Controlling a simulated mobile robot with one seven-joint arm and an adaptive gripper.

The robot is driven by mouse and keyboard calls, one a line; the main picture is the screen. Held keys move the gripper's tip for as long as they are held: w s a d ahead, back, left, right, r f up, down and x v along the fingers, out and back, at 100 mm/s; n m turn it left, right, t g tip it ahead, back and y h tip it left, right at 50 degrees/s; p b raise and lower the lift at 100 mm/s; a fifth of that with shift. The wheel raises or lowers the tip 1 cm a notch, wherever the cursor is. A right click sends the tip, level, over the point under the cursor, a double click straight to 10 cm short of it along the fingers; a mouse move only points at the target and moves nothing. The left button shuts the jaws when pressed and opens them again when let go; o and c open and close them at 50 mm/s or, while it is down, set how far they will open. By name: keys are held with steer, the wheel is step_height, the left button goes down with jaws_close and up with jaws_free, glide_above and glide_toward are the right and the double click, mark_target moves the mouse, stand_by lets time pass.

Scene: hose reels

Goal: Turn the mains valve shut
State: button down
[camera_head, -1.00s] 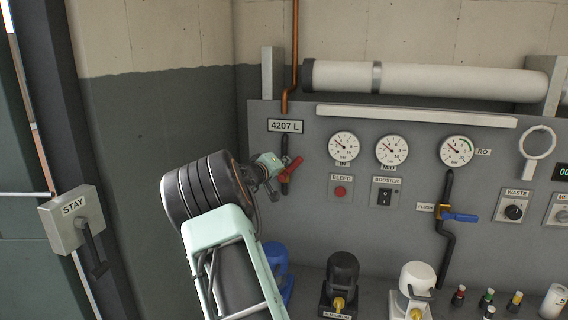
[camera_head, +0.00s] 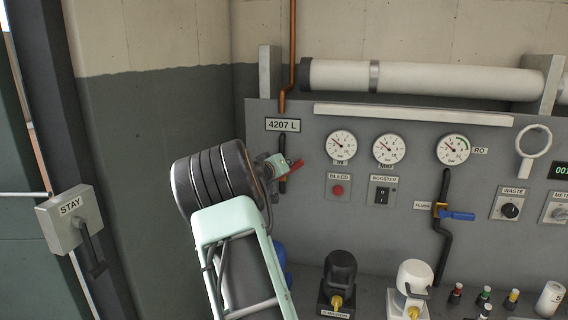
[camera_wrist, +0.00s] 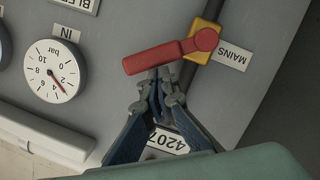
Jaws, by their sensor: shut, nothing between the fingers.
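The mains valve has a red lever (camera_wrist: 165,57) on a yellow body (camera_wrist: 201,44), next to a MAINS label (camera_wrist: 232,56) in the wrist view, which is upside down. In the head view the lever (camera_head: 296,166) slants up and to the right, oblique to the dark vertical pipe (camera_head: 283,184). My gripper (camera_wrist: 164,76) is shut and empty. Its fingertips are at the edge of the lever's middle, on the 4207 L plate side; I cannot tell whether they touch. In the head view my gripper (camera_head: 281,164) hides the lever's lower left end and the yellow body.
Gauges (camera_head: 341,145) and the BLEED button (camera_head: 338,190) are right of the valve. The 4207 L plate (camera_head: 283,125) is above it. A blue-handled valve (camera_head: 457,216) is farther right. Bottles and pumps (camera_head: 340,275) stand below. The STAY lever box (camera_head: 70,218) is at left.

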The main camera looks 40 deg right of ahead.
mark_target(295, 169)
steer(key=s+f+m+b, duration=0.1)
steer(key=d+f+m+y+b, duration=0.1)
steer(key=m+b, duration=0.1)
steer(key=shift+s+d+f+t, duration=0.1)
steer(key=shift+s+d+t, duration=0.1)
steer(key=shift+s+t, duration=0.15)
steer(key=m+b, duration=0.1)
steer(key=b, duration=0.1)
steer(key=f+m+t+y+b, duration=0.1)
steer(key=b, duration=0.1)
steer(key=shift+s+d+f+m, duration=0.25)
steer(key=shift+s+d+m, duration=0.05)
steer(key=shift+s, duration=0.1)
steer(key=shift+b, duration=0.35)
steer(key=shift+r, duration=0.1)
step_height(295, 169, up, 5)
steer(key=p, duration=0.4)
steer(key=v, duration=0.9)
steer(key=shift+s+a+f, duration=0.25)
steer(key=shift+a+f, duration=0.1)
steer(key=shift+a, duration=0.05)
